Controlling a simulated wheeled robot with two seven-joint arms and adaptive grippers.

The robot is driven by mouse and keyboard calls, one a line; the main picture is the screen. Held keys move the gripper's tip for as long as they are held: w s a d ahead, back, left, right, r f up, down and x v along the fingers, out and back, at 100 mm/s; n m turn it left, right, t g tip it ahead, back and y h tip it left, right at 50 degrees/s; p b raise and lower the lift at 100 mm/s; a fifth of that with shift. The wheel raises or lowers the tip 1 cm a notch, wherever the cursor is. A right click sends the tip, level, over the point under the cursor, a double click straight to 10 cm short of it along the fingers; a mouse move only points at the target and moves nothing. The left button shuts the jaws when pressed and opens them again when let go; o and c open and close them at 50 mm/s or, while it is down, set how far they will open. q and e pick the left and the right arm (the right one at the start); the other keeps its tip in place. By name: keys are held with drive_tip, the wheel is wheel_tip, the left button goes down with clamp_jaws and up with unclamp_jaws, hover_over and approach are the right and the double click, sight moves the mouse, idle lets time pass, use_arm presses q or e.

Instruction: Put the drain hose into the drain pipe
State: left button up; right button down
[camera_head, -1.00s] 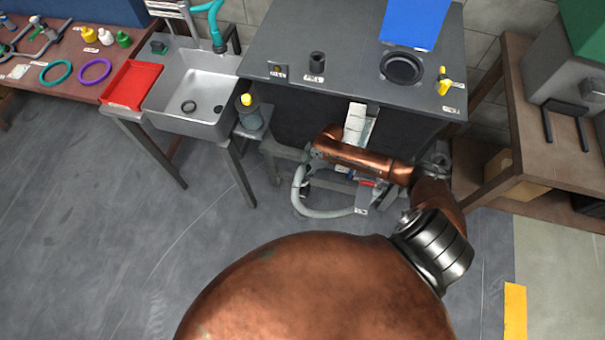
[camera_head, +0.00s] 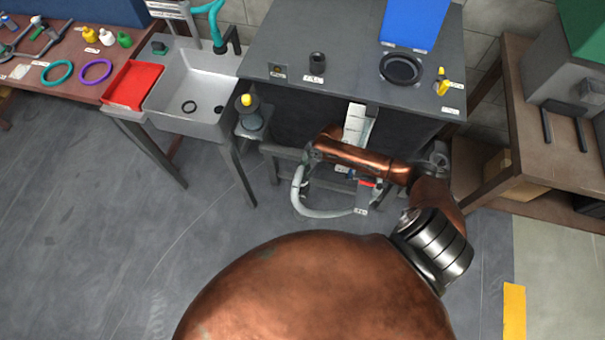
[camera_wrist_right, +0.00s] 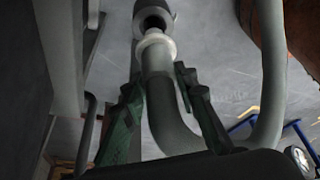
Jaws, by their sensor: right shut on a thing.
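The grey drain hose (camera_wrist_right: 168,115) runs between the two dark green fingers of my right gripper (camera_wrist_right: 160,95), which is shut on it just below its pale end collar (camera_wrist_right: 156,45). Beyond the collar, in the right wrist view, is a grey drain pipe (camera_wrist_right: 153,18) with a dark round mouth. The collar lies close to this mouth and slightly overlaps it in the picture; I cannot tell whether they touch. In the head view, the hose (camera_head: 315,213) hangs in a pale loop below my copper right arm, and my right gripper is hidden. My left gripper is not in view.
A dark cabinet (camera_head: 310,30) stands behind my right arm, with a sink (camera_head: 195,88) to its left. A wooden bench (camera_head: 550,160) stands at the right. A grey upright (camera_wrist_right: 62,55) runs left of the gripper in the wrist view. The floor at left is clear.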

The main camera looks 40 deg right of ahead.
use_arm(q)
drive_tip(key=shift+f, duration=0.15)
use_arm(e)
drive_tip(key=shift+f, duration=0.2)
use_arm(q)
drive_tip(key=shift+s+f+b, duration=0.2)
drive_tip(key=shift+b, duration=0.15)
use_arm(e)
drive_tip(key=shift+f, duration=0.35)
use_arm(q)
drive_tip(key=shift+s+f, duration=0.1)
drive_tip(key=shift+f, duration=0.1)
use_arm(e)
drive_tip(key=shift+f, duration=0.35)
drive_tip(key=shift+f+b, duration=1.65)
drive_tip(key=shift+f, duration=0.75)
drive_tip(key=c, duration=1.5)
unclamp_jaws()
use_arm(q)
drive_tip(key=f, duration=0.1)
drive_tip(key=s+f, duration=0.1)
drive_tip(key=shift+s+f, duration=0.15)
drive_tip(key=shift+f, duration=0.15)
use_arm(e)
drive_tip(key=shift+o, duration=0.2)
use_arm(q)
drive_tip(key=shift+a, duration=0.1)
